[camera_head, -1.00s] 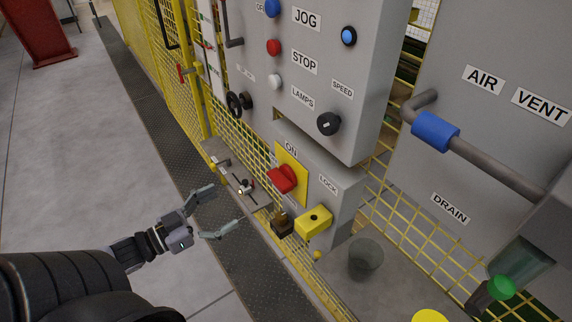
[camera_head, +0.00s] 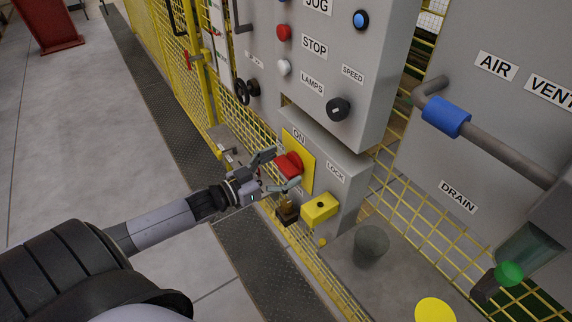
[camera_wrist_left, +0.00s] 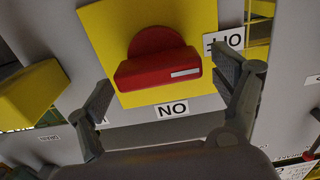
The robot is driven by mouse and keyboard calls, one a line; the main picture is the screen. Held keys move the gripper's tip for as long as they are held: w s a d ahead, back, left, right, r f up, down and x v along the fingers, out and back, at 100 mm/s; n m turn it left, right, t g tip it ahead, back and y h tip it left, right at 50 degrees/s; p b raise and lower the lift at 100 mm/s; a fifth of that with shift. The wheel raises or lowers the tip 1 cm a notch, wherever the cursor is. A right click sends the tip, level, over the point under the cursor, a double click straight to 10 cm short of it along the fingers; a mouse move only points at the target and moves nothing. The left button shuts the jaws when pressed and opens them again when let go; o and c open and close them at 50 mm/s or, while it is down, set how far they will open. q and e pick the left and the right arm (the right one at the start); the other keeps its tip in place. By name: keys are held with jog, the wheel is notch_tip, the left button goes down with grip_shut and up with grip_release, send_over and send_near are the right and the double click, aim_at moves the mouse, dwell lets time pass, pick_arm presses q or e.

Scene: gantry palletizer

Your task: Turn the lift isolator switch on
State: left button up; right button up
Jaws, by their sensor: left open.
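The lift isolator switch is a red rotary handle (camera_head: 289,165) on a yellow plate (camera_head: 306,158), low on a grey box under an ON label (camera_head: 299,136). In the left wrist view, which is turned over, the red handle (camera_wrist_left: 158,70) lies crosswise. Its white mark is at the right end, towards the OFF label (camera_wrist_left: 224,41); the ON label (camera_wrist_left: 172,110) is below. My left gripper (camera_head: 277,171) is open in front of the handle, its fingers (camera_wrist_left: 166,86) near the handle's two ends. I cannot tell whether they touch. My right gripper is not in view.
Yellow mesh fence (camera_head: 199,75) runs behind. A grey cup-like bin (camera_head: 371,243) stands lower right.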

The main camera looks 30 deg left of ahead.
pick_arm(q)
jog(key=shift+w+d, duration=0.25)
jog(key=shift+w, duration=0.3)
jog(key=shift+c, duration=0.3)
jog(key=c, duration=1.1)
